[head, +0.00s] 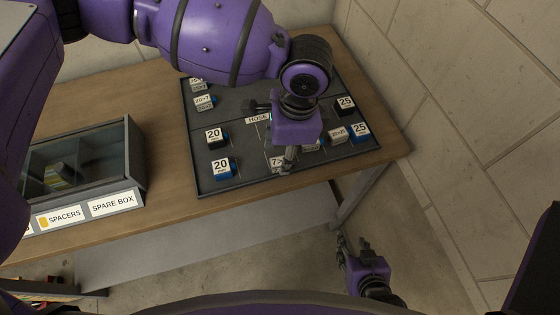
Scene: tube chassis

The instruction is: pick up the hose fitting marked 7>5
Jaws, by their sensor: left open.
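A dark grey tray (254,181) lies on the wooden table, with small labelled fittings on it. A white label starting with 7 (276,162) shows at the tray's front middle. The rest of that label and most of its fitting are hidden behind my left gripper (287,160), so I cannot read its full marking. My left gripper points down, open, with its fingers at this label; I cannot tell whether they touch it. My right gripper (353,243) is low, off the table's right front, with its fingers apart and empty.
Fittings marked 20 (221,167) and 25 (361,130), and several others, stand around on the tray. A lidded grey box (135,165) labelled SPACERS and SPARE BOX is at the left. A block wall (450,110) rises close on the right.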

